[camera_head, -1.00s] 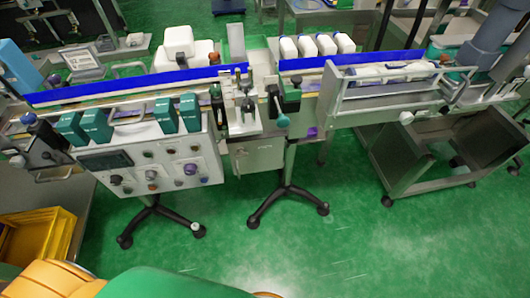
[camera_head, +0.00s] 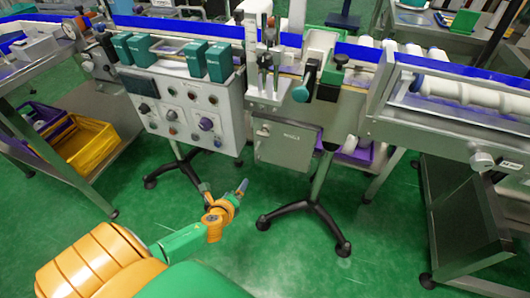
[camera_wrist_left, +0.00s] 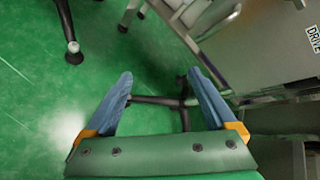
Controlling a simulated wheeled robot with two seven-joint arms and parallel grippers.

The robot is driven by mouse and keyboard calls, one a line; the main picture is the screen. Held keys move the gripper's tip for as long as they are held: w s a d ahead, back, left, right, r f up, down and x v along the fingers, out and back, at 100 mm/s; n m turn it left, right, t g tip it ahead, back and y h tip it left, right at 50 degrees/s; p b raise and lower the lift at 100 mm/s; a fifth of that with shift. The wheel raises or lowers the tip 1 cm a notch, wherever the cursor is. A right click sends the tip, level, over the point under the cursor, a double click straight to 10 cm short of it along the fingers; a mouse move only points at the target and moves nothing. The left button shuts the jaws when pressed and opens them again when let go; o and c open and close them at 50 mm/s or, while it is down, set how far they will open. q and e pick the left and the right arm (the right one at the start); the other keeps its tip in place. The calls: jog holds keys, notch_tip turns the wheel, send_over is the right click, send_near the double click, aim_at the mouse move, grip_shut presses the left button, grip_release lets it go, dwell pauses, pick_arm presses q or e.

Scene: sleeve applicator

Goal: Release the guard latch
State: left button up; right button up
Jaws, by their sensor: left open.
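My left gripper (camera_head: 242,187) is in front of the machine, low over the green floor, below the control panel. Its two blue fingers are apart and empty in the left wrist view (camera_wrist_left: 160,80). A clear guard frame (camera_head: 455,105) covers white rollers at the right. A round grey knob (camera_head: 482,160) with a small label is on its front side. A teal-knobbed lever (camera_head: 302,93) stands at the conveyor's middle. I cannot tell for certain which part is the guard latch. My right gripper is in neither current view.
The control panel box (camera_head: 190,112) with knobs and a grey cabinet (camera_head: 287,145) hang under the conveyor. Black stand legs (camera_head: 305,215) spread on the floor. A yellow crate (camera_head: 88,143) is at left and a dark cart (camera_head: 465,220) at right. Open floor lies in front.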

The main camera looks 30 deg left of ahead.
pick_arm(q)
jog(key=w+r+m+t+b, duration=0.4)
jog(key=w+r+m, duration=0.1)
jog(key=w+m, duration=0.1)
jog(key=m+t+b, duration=0.3)
jog(key=m, duration=0.2)
send_near(262, 136)
jog(key=w+f, duration=0.1)
jog(key=w, duration=0.1)
jog(key=x, duration=0.4)
jog(key=r+x, duration=0.1)
jog(key=x, duration=0.1)
jog(key=shift+w+a+b, duration=0.3)
jog(key=shift+w, duration=0.25)
pick_arm(e)
notch_tip(262, 136, down, 10)
jog(key=w+d, duration=0.1)
jog(key=shift+w+d+r+t, duration=0.25)
jog(key=shift+w+t, duration=0.05)
jog(key=shift+w, duration=0.05)
pick_arm(q)
jog(key=shift+c, duration=0.2)
jog(key=c, duration=1.3)
jog(key=shift+c, duration=0.2)
